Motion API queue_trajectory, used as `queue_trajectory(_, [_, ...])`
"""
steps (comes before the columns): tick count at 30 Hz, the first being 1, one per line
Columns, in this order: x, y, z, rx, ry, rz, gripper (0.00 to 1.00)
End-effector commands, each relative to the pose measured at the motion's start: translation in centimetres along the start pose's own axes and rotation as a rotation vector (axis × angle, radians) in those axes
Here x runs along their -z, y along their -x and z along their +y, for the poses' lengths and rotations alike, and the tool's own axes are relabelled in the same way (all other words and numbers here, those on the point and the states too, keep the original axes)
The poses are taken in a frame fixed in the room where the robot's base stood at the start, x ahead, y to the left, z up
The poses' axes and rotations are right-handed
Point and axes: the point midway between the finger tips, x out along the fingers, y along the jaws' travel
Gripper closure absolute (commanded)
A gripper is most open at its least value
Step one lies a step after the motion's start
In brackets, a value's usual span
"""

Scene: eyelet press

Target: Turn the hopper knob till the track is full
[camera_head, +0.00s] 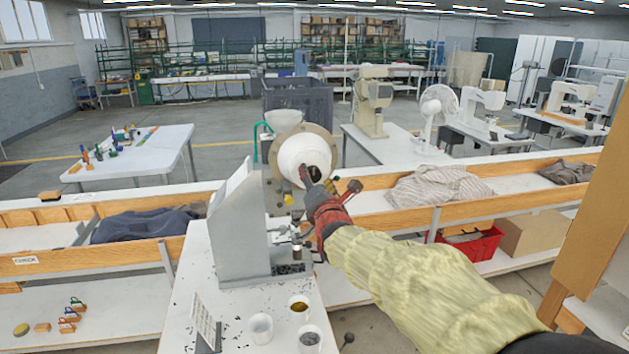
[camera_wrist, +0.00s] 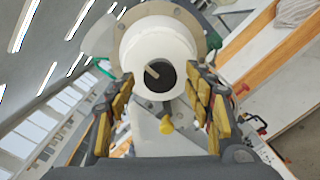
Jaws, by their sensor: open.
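The press (camera_head: 240,235) is a grey machine on a white table, with a white round hopper (camera_head: 298,150) on its upper right side. In the wrist view the hopper (camera_wrist: 155,38) faces me, and its dark round knob (camera_wrist: 160,85) with a pale bar mark is near the picture's middle. My gripper (camera_head: 328,180) is in front of the hopper, its red and dark fingers hiding part of the hopper face. In the wrist view my gripper (camera_wrist: 160,92) is open, with yellow-padded fingers left and right of the knob and visible gaps between. I cannot make out the track's fill.
A yellow knob-like part (camera_wrist: 166,125) sits below the hopper knob. Cups (camera_head: 261,328) and a small sign (camera_head: 206,325) stand on the press table, with dark bits scattered around. A wooden-edged bench (camera_head: 400,215) with cloth runs behind; a red crate (camera_head: 470,245) is at right.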

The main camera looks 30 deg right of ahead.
Motion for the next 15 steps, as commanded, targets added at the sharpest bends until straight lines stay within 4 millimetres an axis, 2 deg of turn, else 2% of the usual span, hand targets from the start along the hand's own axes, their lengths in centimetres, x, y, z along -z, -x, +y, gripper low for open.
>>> queue_trajectory(4, [0.0,-0.74,-0.01,0.0,0.0,0.0,0.48])
queue_trajectory(12, [-0.02,-0.81,0.0,0.0,0.0,0.0,0.48])
queue_trajectory(15, [-0.02,-0.81,0.0,0.0,0.0,0.0,0.53])
